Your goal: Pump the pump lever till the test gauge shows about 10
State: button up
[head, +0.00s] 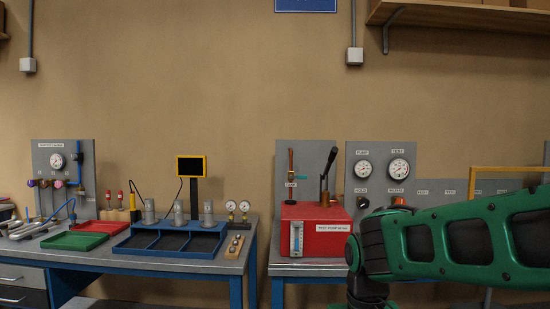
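The pump is a red box (316,240) on the right-hand bench, with a sight glass and a label on its front. Its dark pump lever (325,180) rises from the top, leaning slightly to the right. The test gauge (399,168) is the larger round dial on the grey panel, under a label that seems to read TEST. Its needle is too small to read. The pump gauge (363,170) sits to its left. My green arm reaches in from the right, in front of the bench and right of the pump. My gripper is out of the picture.
A thin upright (291,165) with a red top stands left of the lever. A knob (362,202) sits below the pump gauge. The left bench holds a green tray (74,241), a red tray (101,227) and a blue tray (165,257). A gap separates the benches.

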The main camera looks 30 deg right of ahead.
aim_at(332, 157)
jog(key=u, duration=0.15)
jog(key=i, duration=1.05)
jog(key=z, duration=0.8)
jog(key=i, duration=0.8)
jog(key=z, duration=0.6)
